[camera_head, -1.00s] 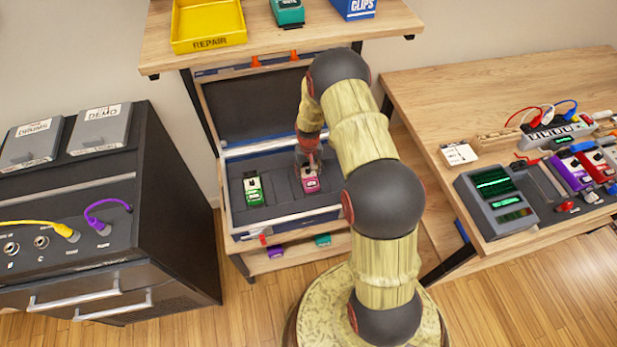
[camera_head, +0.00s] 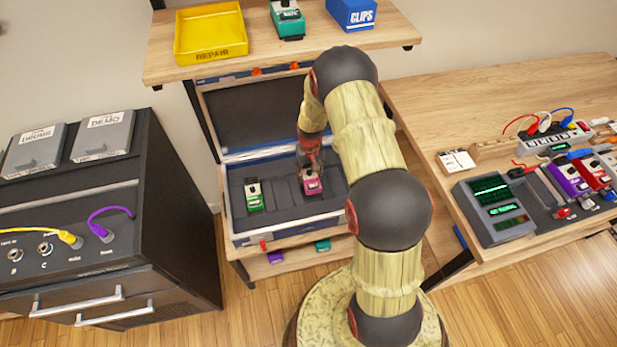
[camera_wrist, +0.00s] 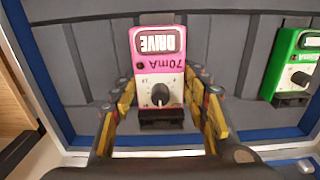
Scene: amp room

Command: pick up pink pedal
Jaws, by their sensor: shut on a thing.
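The pink pedal (camera_head: 312,182) is at the open case in the head view. In the wrist view the yellow and black fingers of my gripper (camera_wrist: 160,100) are closed on both sides of the pedal. I cannot tell for sure whether the pedal is clear of the case floor.
A green pedal (camera_head: 254,197) sits in the case (camera_head: 284,235) left of the pink one; it is at the right in the wrist view (camera_wrist: 295,62). The raised lid (camera_head: 252,112) stands behind. A shelf (camera_head: 160,60) with a yellow tray (camera_head: 211,55) overhangs the case.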

